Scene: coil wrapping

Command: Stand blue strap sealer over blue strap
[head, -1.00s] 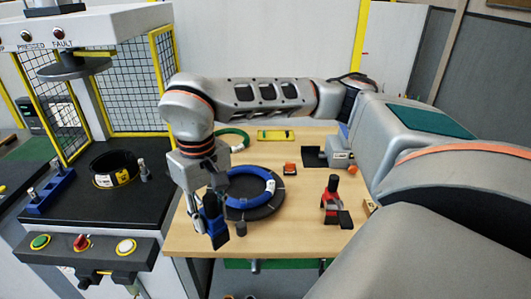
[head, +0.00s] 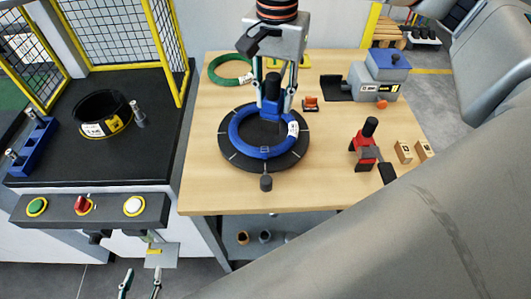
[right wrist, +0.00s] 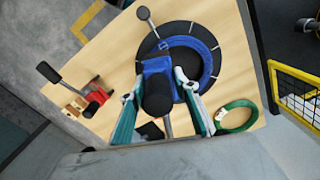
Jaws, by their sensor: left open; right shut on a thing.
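The blue coil (head: 236,140) lies flat on a round black turntable (head: 229,160) on the wooden table. A narrow band, perhaps the blue strap (head: 264,151), crosses its near side; its colour is hard to tell. My right gripper (head: 273,103) is shut on the blue strap sealer (head: 271,110), which is upright with a black handle, at the coil's far side. In the right wrist view the sealer (right wrist: 157,67) sits between the fingers (right wrist: 160,108) and hides part of the coil (right wrist: 207,62). Contact with the coil is unclear. My left gripper (head: 140,284) is open and empty, low at the front.
A green coil (head: 216,79) lies behind left. A red tool (head: 364,150) with a black handle and small wooden blocks (head: 404,152) stand right. A grey-blue machine (head: 377,80) and orange item (head: 311,104) are behind right. A black-topped press station (head: 60,160) stands left.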

